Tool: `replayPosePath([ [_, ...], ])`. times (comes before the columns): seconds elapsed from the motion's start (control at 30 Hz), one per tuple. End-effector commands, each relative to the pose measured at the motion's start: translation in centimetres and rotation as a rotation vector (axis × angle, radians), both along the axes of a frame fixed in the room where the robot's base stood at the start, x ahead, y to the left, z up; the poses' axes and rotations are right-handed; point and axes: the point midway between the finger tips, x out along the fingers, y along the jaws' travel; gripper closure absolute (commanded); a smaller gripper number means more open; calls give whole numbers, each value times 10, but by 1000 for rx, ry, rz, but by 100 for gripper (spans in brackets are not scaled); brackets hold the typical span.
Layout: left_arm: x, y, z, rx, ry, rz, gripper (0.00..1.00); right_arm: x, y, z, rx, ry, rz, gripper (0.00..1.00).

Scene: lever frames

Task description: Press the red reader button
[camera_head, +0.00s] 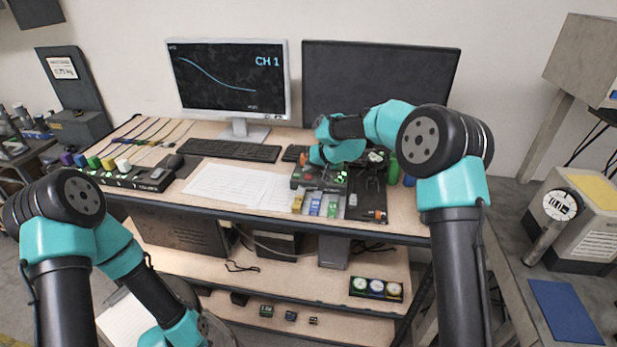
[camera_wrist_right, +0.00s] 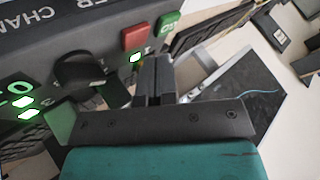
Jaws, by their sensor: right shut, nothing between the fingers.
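The red button (camera_wrist_right: 135,37) sits on a dark grey reader panel (camera_wrist_right: 60,45) in the right wrist view, beside a green button (camera_wrist_right: 169,22). My right gripper (camera_wrist_right: 151,62) is shut and empty. Its tips are close to the red button, just below and right of it in that view; whether they touch the panel cannot be told. In the head view the reader (camera_head: 325,182) stands on the desk, partly covered by my right arm. My left arm hangs at the lower left, and its gripper is out of view.
A black knob (camera_wrist_right: 84,72) and lit green indicators (camera_wrist_right: 22,101) are on the panel near the gripper. Yellow, blue and green blocks (camera_head: 315,204) stand in front of the reader. Two monitors (camera_head: 228,80) stand behind, with a keyboard (camera_head: 230,150) and white papers (camera_head: 240,185) to the left.

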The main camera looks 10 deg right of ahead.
Motion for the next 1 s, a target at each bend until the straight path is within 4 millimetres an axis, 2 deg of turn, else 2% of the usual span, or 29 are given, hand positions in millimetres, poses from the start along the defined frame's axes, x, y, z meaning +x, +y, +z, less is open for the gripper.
replayPosePath([
  [1.0, 0, 0, 0, 0, 0, 0, 57, 0, 0, -9, 0, 0, 0, 100],
])
